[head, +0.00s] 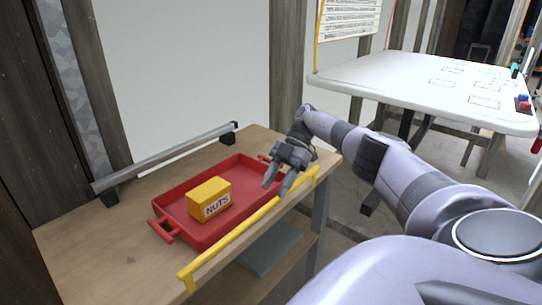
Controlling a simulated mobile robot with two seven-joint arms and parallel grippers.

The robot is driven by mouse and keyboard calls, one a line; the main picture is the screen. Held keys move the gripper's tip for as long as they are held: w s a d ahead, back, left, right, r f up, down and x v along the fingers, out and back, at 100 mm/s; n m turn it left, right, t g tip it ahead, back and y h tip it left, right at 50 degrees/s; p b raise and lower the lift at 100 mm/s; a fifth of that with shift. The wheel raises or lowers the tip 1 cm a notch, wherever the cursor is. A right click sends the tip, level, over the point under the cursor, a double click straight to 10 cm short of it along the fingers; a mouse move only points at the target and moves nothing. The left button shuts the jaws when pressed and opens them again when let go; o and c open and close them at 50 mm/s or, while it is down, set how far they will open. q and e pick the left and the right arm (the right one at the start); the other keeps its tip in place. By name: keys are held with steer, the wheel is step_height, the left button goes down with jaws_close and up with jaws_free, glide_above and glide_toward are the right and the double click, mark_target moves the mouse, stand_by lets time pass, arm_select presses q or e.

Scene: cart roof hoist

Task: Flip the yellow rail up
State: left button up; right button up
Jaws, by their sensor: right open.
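The yellow rail (238,232) runs along the near front edge of the wooden bench (90,225). It lies low, with a bracket at its left end and another at its right end. My right gripper (278,186) is open, fingers pointing down, above the right part of the rail and the right end of the red tray. It looks empty. I cannot tell whether a fingertip touches the rail. My left gripper is not in view.
A red tray (166,208) on the bench holds a yellow box labelled NUTS (209,199). A grey rail (165,158) stands raised at the bench's back edge. A white table (400,75) is at the back right. A grey slab (268,250) lies on the lower shelf.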

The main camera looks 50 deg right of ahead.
steer(key=shift+b+v, duration=0.3)
steer(key=shift+v, duration=0.65)
